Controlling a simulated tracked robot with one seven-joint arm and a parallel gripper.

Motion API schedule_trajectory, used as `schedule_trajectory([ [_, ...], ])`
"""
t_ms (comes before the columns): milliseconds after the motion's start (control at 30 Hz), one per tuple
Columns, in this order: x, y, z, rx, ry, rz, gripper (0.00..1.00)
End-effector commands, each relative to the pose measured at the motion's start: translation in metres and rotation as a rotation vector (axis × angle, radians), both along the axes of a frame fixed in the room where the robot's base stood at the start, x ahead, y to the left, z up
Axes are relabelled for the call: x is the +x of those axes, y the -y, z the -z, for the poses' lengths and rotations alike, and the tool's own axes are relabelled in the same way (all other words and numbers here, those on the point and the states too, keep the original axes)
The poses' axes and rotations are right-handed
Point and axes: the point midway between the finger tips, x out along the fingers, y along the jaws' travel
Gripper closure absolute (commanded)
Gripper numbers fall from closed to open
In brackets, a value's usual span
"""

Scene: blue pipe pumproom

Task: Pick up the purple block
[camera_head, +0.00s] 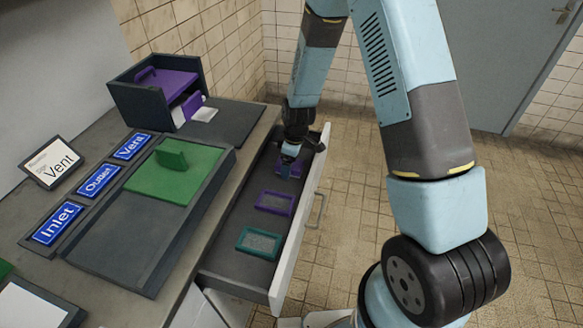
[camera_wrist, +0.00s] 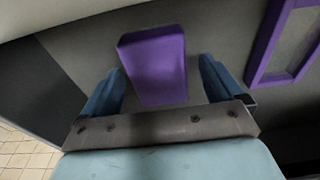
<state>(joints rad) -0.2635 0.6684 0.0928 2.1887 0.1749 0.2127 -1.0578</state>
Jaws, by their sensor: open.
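The purple block (camera_wrist: 153,62) lies in the open drawer and shows in the wrist view between the two blue fingers. In the head view only a small part of the purple block (camera_head: 283,171) shows below my gripper. My gripper (camera_head: 291,155) is inside the far end of the drawer, pointing down. In the wrist view my gripper (camera_wrist: 160,85) is open, with one finger on each side of the block and a gap on both sides. Nothing is held.
The open drawer (camera_head: 225,262) also holds a purple frame (camera_head: 274,202) and a teal frame (camera_head: 260,243). The drawer front (camera_head: 303,215) with its handle stands close on the right. On the counter are a green plate (camera_head: 160,185), a dark box (camera_head: 140,98) with purple parts, and a Vent sign (camera_head: 50,162).

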Motion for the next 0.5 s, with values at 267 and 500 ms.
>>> schedule_trajectory([
  [267, 0.0001, 0.0001, 0.0017, 0.0, 0.0, -0.001, 0.06],
  [500, 0.0001, 0.0001, 0.0017, 0.0, 0.0, -0.001, 0.17],
])
